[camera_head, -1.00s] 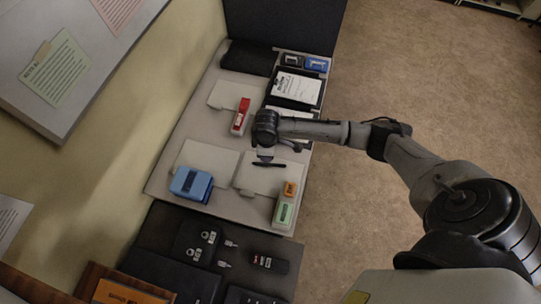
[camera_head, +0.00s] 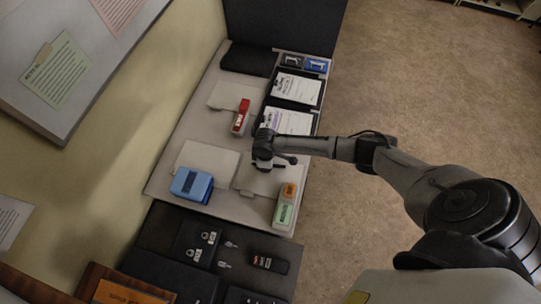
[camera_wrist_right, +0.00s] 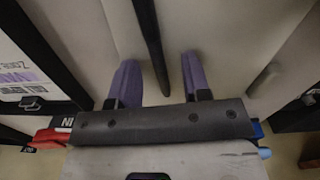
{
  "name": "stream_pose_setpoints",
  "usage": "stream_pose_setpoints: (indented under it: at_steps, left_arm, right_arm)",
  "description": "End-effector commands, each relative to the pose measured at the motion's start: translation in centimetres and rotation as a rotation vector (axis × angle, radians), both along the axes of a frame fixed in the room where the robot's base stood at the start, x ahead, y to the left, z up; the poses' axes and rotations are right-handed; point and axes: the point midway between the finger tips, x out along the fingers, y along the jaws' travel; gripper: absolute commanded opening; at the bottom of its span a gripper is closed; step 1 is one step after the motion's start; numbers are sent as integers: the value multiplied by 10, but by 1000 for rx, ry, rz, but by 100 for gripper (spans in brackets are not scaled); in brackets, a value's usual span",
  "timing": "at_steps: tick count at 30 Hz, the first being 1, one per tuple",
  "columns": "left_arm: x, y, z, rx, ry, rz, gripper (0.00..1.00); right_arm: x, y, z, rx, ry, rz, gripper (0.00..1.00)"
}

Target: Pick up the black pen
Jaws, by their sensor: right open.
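The black pen (camera_wrist_right: 150,45) lies on a pale folder or sheet (camera_wrist_right: 215,25), long and thin, running from the top edge of the right wrist view down between my fingers. My right gripper (camera_wrist_right: 159,70) is open, with a purple-padded finger on each side of the pen and visible gaps to both. In the head view my right gripper (camera_head: 263,164) is over the same pale sheet and hides most of the pen. I cannot tell how high the fingertips are above the desk. My left gripper is not in view.
A red stapler-like object (camera_head: 241,118) and two clipboards (camera_head: 297,87) lie farther along the desk. A blue box (camera_head: 191,185) and an orange and green block (camera_head: 285,207) stand near the gripper. A dark console (camera_head: 225,258) adjoins the near edge.

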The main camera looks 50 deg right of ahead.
Motion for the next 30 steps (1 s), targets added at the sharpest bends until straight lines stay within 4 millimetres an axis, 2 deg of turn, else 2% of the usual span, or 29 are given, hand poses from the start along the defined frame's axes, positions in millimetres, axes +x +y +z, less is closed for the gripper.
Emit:
stream_pose_setpoints:
  at_steps: [7,20,30]
  left_arm:
    - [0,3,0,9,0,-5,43]
    - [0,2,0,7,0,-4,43]
    - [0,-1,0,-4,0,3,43]
  right_arm:
    - [0,0,-1,0,0,0,42]
    - [0,0,0,0,0,0,1]
    - [0,0,0,0,0,0,0]
